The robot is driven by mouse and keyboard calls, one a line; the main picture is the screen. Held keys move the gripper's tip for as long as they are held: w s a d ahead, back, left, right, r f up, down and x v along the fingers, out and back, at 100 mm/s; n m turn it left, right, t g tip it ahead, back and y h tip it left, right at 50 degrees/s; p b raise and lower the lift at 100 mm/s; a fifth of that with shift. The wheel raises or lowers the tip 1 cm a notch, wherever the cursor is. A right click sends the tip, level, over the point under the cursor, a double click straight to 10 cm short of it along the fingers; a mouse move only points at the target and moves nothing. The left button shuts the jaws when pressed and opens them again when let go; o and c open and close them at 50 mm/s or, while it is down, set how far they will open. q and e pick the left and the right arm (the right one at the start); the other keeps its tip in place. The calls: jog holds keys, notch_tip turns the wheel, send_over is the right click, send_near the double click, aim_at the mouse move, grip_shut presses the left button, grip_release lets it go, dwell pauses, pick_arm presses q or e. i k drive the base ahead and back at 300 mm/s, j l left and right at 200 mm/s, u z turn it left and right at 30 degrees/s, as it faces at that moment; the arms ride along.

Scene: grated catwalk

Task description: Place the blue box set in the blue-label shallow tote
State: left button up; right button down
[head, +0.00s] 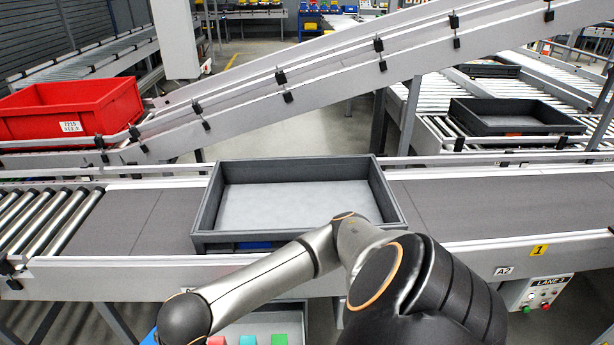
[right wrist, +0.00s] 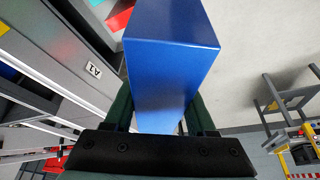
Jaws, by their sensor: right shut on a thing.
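The shallow grey tote (head: 212,205) sits on the conveyor in the middle of the head view, with a blue label (head: 256,245) on its near wall. Its light grey floor is bare. In the right wrist view, a glossy blue box (right wrist: 170,60) stands between the fingers of my right gripper (right wrist: 162,108), which is shut on it. The head view shows my right arm crossing in front of the tote's near right corner, but its gripper is out of sight there. My left gripper is in neither view.
A red tote (head: 72,112) stands at the left. Another shallow dark tote (head: 515,117) with an orange label is at the right. A sloping conveyor rail (head: 330,75) crosses behind.

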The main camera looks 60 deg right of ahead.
aim_at(308, 217)
jog(key=k+l, duration=0.3)
jog(key=l, duration=0.15)
jog(key=k+l, duration=0.25)
jog(key=l, duration=0.15)
jog(key=k+l, duration=0.3)
jog(key=l, duration=0.15)
